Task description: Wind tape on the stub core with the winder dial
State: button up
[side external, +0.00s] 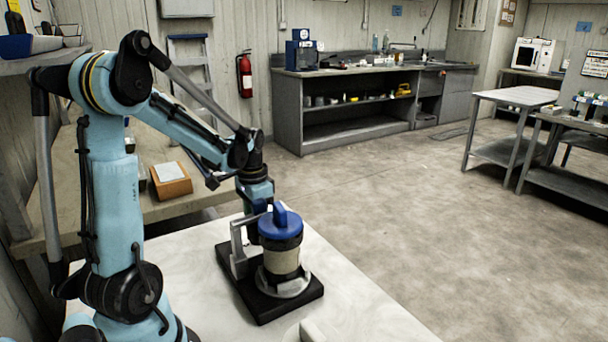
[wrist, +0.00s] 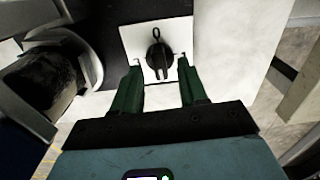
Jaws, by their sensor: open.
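The winder stands on a pale table in the side view, with a black base (side external: 262,308), a grey bracket (side external: 238,250) and an upright beige core (side external: 281,263) under a blue knobbed cap (side external: 280,226). In the wrist view a black dial (wrist: 158,56) sits on a white plate (wrist: 132,38), with a small dark loop above it. My gripper (wrist: 160,72) is open, its green fingers on either side of the dial's lower part. I cannot tell whether they touch it. In the side view the fingertips and dial are hidden behind the winder.
The pale table (side external: 350,298) is clear right of the winder. A wooden bench behind holds an orange block (side external: 170,184) with a white top. In the wrist view a dark round part (wrist: 48,78) with grey pieces around it lies close on the left.

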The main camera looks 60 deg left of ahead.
jog(key=shift+f, duration=0.85)
grip_shut()
